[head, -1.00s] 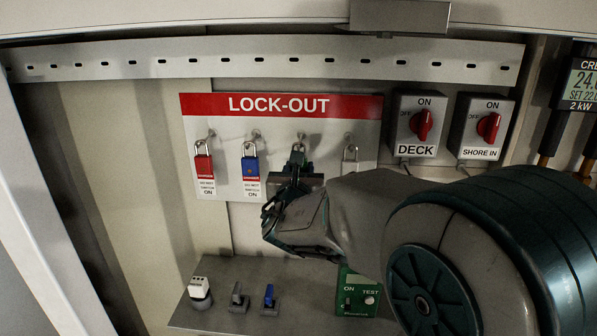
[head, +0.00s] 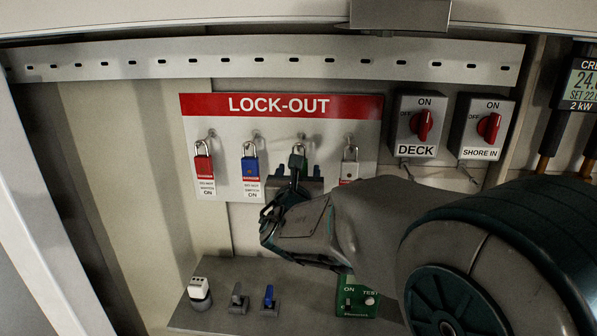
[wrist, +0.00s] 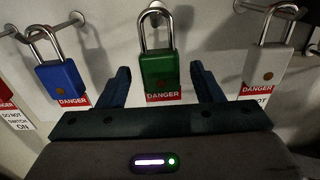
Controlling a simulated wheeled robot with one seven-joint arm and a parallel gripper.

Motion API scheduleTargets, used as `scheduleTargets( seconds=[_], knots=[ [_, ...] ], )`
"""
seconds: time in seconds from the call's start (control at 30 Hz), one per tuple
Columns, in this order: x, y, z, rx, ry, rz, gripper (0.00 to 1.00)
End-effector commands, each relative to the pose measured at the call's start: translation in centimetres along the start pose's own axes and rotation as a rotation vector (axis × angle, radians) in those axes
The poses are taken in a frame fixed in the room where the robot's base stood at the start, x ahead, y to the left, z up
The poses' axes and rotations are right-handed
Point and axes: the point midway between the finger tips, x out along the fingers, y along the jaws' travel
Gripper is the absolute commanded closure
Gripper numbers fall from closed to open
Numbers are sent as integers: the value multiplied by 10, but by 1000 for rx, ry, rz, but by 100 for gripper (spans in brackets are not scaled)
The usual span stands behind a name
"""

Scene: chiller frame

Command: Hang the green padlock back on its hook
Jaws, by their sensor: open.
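The green padlock (head: 297,162) hangs upright at the third hook of the LOCK-OUT board, its shackle around the hook as far as I can see. In the wrist view the green padlock (wrist: 160,72) has its shackle at the hook (wrist: 155,16) and a DANGER tag below its body. My gripper (head: 297,171) is open in front of the board. In the wrist view the fingers of my gripper (wrist: 160,80) stand on either side of the green padlock, with a gap on both sides, not touching it.
A blue padlock (head: 250,166) and a red padlock (head: 203,165) hang to the left, and a white padlock (head: 349,170) to the right. The DECK switch (head: 421,124) is further right. A grey ledge with small switches (head: 236,298) lies below.

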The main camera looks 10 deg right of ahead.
Motion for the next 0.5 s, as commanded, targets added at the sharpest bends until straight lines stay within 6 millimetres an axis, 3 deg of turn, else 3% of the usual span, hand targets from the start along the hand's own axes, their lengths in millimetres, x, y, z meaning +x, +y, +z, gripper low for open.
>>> scheduleTargets(
  seconds=[0.5],
  knots=[
    [-96, 1, 0, 1, -4, 3, 40]
  ],
)
